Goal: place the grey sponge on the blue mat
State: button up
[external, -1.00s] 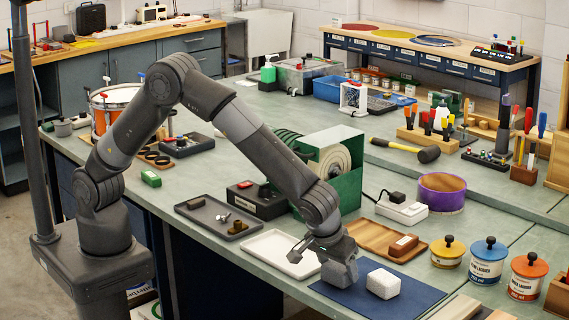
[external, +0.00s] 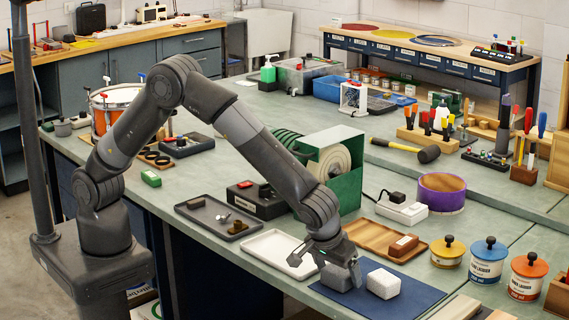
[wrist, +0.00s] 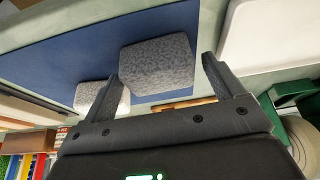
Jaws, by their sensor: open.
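The grey sponge (external: 338,279) is a speckled grey block at the left part of the blue mat (external: 372,303). It appears to rest on the mat. In the wrist view the grey sponge (wrist: 158,66) lies over the blue mat (wrist: 60,62), between and just beyond my fingertips. My gripper (external: 340,270) is right above and around it, pointing down; in the wrist view my gripper (wrist: 160,70) has its fingers wide apart, with gaps beside the sponge. My fingers hide part of the sponge in the external view.
A white block (external: 383,283) sits on the mat just right of the grey sponge. A white tray (external: 268,246) lies left of the mat, and a wooden tray (external: 372,240) with a brown block (external: 404,245) behind it. The mat's front part is clear.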

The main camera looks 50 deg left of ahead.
jog(key=v, duration=1.2)
jog(key=shift+w+r, duration=0.1)
jog(key=shift+r, duration=0.05)
jog(key=w+a+r, duration=0.4)
jog(key=a, duration=0.6)
jog(key=w+a+r+g, duration=0.1)
jog(key=w+a+r, duration=0.35)
jog(key=a, duration=0.65)
jog(key=w+a+r, duration=0.4)
jog(key=a, duration=0.6)
jog(key=s+a+r, duration=0.1)
jog(key=s+a, duration=0.1)
jog(key=a, duration=0.6)
jog(key=s+a+r, duration=0.1)
jog(key=s+a, duration=0.1)
jog(key=a, duration=0.7)
jog(key=s+a+f+t, duration=0.2)
jog(key=s+a, duration=0.7)
jog(key=a, duration=0.1)
jog(key=shift+f+m, duration=0.15)
jog(key=shift+m, duration=0.15)
